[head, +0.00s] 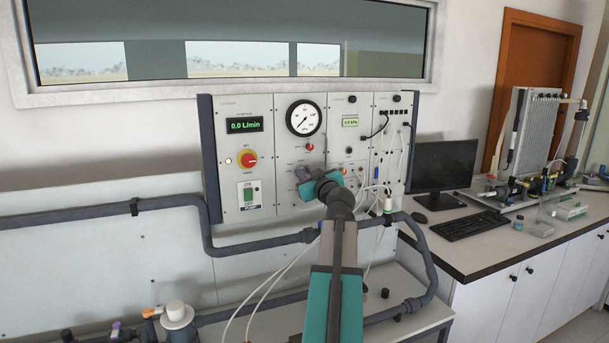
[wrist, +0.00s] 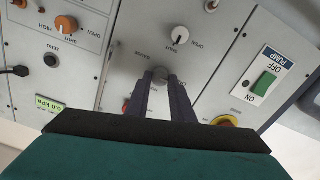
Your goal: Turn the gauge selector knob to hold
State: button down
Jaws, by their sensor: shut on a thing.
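The grey gauge selector knob (wrist: 160,73) sits on the light panel in the wrist view, between my two fingertips. My gripper (wrist: 161,79) is shut on it, one dark finger on each side. The lettering by the knob is too small and partly covered, so its setting cannot be read. In the head view my gripper (head: 301,174) reaches the panel below the round dial gauge (head: 303,118); the knob is hidden there by the gripper.
A red knob (head: 310,147) is below the dial. A red-yellow switch (head: 247,159) and green pump switch (head: 248,194) are at left. White tubes (head: 375,188) hang at right.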

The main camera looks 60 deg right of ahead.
jog(key=shift+f+m+b, duration=0.1)
jog(key=shift+m+b, duration=0.3)
jog(key=shift+b, duration=0.05)
jog(key=m+b, duration=0.2)
jog(key=m, duration=0.1)
jog(key=m+b, duration=0.1)
jog(key=m, duration=0.3)
jog(key=shift+m, duration=0.3)
jog(key=m, duration=0.5)
jog(key=shift+d, duration=0.1)
jog(key=m+p, duration=0.1)
jog(key=m, duration=0.3)
jog(key=shift+m+p, duration=0.3)
jog(key=shift+m, duration=0.1)
jog(key=c, duration=1.5)
grip_release()
jog(key=shift+c, duration=0.2)
